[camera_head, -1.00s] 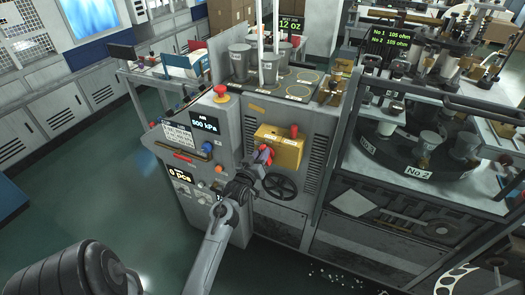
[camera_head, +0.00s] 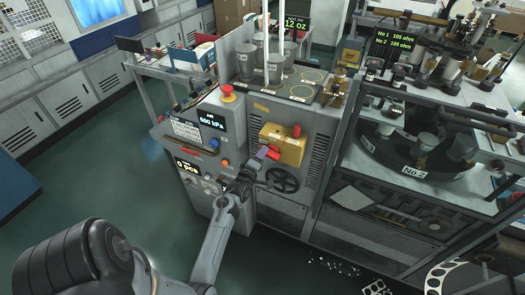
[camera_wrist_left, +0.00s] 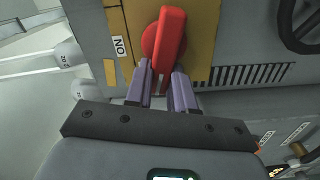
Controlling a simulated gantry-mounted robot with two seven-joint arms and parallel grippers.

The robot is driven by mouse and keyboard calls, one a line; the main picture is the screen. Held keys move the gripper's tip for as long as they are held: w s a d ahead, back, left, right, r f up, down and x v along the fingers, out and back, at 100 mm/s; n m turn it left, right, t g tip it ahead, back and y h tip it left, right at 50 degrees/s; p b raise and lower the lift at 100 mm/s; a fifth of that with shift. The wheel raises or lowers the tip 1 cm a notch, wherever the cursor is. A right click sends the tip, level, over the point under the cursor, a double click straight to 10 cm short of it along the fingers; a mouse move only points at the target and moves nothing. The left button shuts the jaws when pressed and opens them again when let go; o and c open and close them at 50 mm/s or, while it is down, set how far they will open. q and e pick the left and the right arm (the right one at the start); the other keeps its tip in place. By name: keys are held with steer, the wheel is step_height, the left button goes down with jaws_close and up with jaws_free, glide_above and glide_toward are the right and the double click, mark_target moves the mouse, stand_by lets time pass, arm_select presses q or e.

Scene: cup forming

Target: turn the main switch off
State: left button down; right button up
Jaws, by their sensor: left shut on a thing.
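The main switch is a red handle on a round red base (camera_wrist_left: 168,38), mounted on a yellow plate. My left gripper (camera_wrist_left: 162,84) is shut on the lower end of the handle, one purple finger on each side. The handle stands nearly upright in the wrist view, leaning slightly. A white label (camera_wrist_left: 120,46) beside it reads "ON" upside down. In the head view the left gripper (camera_head: 259,161) partly hides the switch. My right gripper is not in view.
The control panel with an orange button (camera_head: 225,163) and a red emergency button (camera_head: 227,93) is to the left. Open green floor lies in front at left.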

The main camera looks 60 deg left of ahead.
arm_select(q)
steer(key=n, duration=0.1)
steer(key=f+n+p, duration=0.1)
steer(key=n, duration=0.1)
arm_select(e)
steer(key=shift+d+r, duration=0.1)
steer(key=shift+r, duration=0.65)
arm_select(q)
steer(key=c, duration=1)
jaws_free()
steer(key=shift+o, duration=0.2)
steer(key=shift+r, duration=0.1)
steer(key=shift+s+r+p, duration=0.1)
steer(key=shift+p, duration=0.2)
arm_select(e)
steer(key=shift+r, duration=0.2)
